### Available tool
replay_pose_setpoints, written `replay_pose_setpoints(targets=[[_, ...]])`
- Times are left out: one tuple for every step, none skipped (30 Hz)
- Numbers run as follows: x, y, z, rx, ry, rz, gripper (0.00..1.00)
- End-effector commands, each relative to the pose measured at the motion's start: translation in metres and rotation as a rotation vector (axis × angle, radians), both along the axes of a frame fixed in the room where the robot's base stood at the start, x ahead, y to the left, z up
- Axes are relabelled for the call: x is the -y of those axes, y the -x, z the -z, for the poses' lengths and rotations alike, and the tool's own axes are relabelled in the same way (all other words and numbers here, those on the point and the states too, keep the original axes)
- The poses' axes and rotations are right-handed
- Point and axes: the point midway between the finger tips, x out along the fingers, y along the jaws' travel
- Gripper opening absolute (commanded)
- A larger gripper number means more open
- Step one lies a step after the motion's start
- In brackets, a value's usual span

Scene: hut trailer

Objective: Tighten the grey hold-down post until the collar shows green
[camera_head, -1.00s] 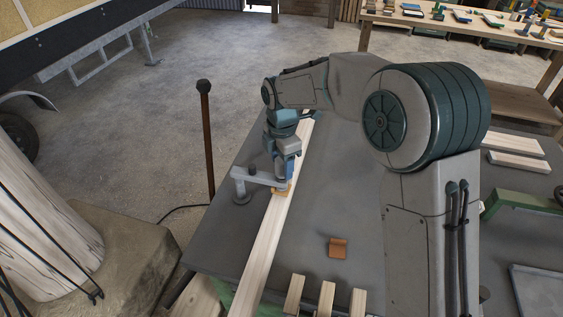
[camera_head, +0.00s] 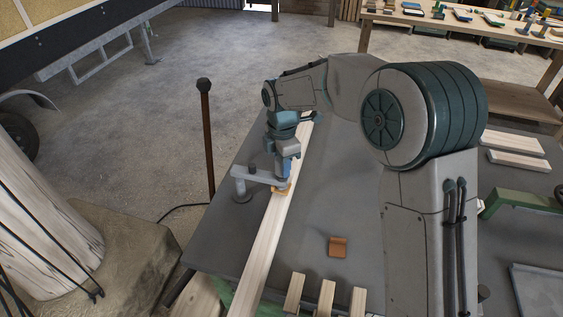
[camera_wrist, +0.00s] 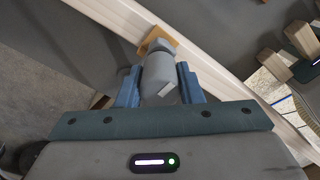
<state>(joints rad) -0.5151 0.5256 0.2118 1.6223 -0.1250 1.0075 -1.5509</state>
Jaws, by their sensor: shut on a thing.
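My gripper (camera_head: 286,172) points down at the far left part of the bench and is shut on the grey post. In the wrist view, the grey post (camera_wrist: 159,72) stands between the two blue fingers of my gripper (camera_wrist: 160,82). Below it an orange-brown pad (camera_wrist: 155,40) lies on the long pale board (camera_wrist: 205,50), which also shows in the head view (camera_head: 262,240). The grey hold-down arm (camera_head: 256,174) reaches from its foot at the left to the post. I cannot make out the collar's colour; my fingers hide much of the post.
A small brown bent piece (camera_head: 338,247) lies on the dark bench (camera_head: 230,235). Several short wood pieces (camera_head: 327,296) are at the front edge. A dark upright rod with a knob (camera_head: 206,130) stands left of the bench. The bench middle is mostly clear.

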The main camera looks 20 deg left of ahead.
Motion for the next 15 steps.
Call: replay_pose_setpoints(targets=[[-0.0001, -0.0002, -0.0004, 0.001, -0.001, 0.023, 0.11], [-0.0001, -0.0002, -0.0004, 0.001, -0.001, 0.04, 0.11], [-0.0001, -0.0002, -0.0005, 0.001, -0.001, 0.067, 0.11], [-0.0001, -0.0002, -0.0005, 0.001, -0.001, 0.088, 0.11], [0.0, -0.0003, -0.0004, 0.001, -0.001, 0.111, 0.11], [0.0, -0.0003, -0.0005, 0.001, -0.001, 0.143, 0.11], [0.0, -0.0003, -0.0005, 0.001, -0.001, 0.169, 0.11], [0.0, -0.0003, -0.0005, 0.001, -0.001, 0.196, 0.11], [0.0001, -0.0004, -0.0005, 0.002, -0.001, 0.233, 0.11], [0.0, -0.0004, -0.0005, 0.002, -0.001, 0.261, 0.11], [0.0, -0.0004, -0.0006, 0.002, -0.001, 0.29, 0.11], [0.0001, -0.0005, -0.0006, 0.002, -0.001, 0.328, 0.11], [0.0, -0.0004, -0.0006, 0.002, -0.001, 0.357, 0.11], [-0.0001, -0.0005, -0.0007, 0.002, -0.001, 0.386, 0.11], [-0.0001, -0.0005, -0.0007, 0.002, -0.002, 0.423, 0.11]])
